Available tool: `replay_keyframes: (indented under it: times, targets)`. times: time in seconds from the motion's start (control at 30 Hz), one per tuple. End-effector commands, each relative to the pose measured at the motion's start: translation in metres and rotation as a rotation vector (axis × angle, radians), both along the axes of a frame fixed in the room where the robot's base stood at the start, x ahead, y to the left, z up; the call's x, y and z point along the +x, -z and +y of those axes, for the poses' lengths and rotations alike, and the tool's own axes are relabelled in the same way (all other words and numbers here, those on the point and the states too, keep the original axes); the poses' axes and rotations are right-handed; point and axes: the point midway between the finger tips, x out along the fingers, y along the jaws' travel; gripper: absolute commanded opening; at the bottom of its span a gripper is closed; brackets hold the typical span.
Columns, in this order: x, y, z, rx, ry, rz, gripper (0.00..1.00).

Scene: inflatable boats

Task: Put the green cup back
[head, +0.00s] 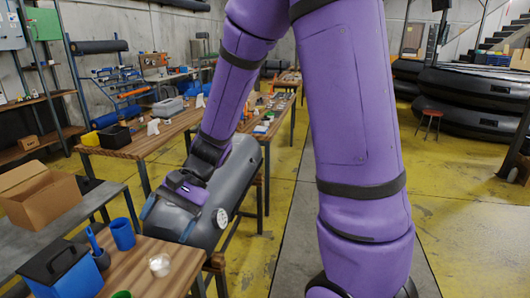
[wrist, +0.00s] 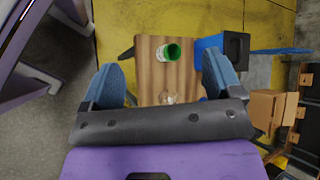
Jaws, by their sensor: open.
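The green cup (wrist: 172,52) stands on a small wooden table (wrist: 148,72) in the wrist view, its green opening towards the camera and a pale patch on its side. In the head view only the green cup's rim (head: 121,294) shows at the bottom edge. My gripper (wrist: 163,66) is open, with blue fingers spread wide on either side of the table in the wrist view. Nothing is between the fingertips. The cup appears beyond the fingertips, slightly right of centre, apart from both.
A cardboard box (head: 38,195) sits on a grey bench at left. A grey inflated cylinder (head: 236,180) lies behind my forearm.

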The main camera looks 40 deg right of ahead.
Motion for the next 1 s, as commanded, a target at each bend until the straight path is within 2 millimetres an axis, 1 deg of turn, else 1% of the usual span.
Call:
replay_keyframes:
  times: [0.03, 0.1, 0.27, 0.5, 0.8, 1.0]
  targets:
    - [-0.008, -0.014, -0.004, -0.036, -0.036, -0.049, 0.85]
    - [-0.019, -0.028, -0.012, -0.089, -0.086, -0.108, 0.85]
    - [-0.044, -0.058, -0.029, -0.218, -0.189, -0.24, 0.85]
    - [-0.082, -0.098, -0.061, -0.433, -0.311, -0.442, 0.85]
    - [-0.127, -0.142, -0.104, -0.722, -0.409, -0.684, 0.85]
    - [-0.148, -0.16, -0.125, -0.861, -0.436, -0.786, 0.85]
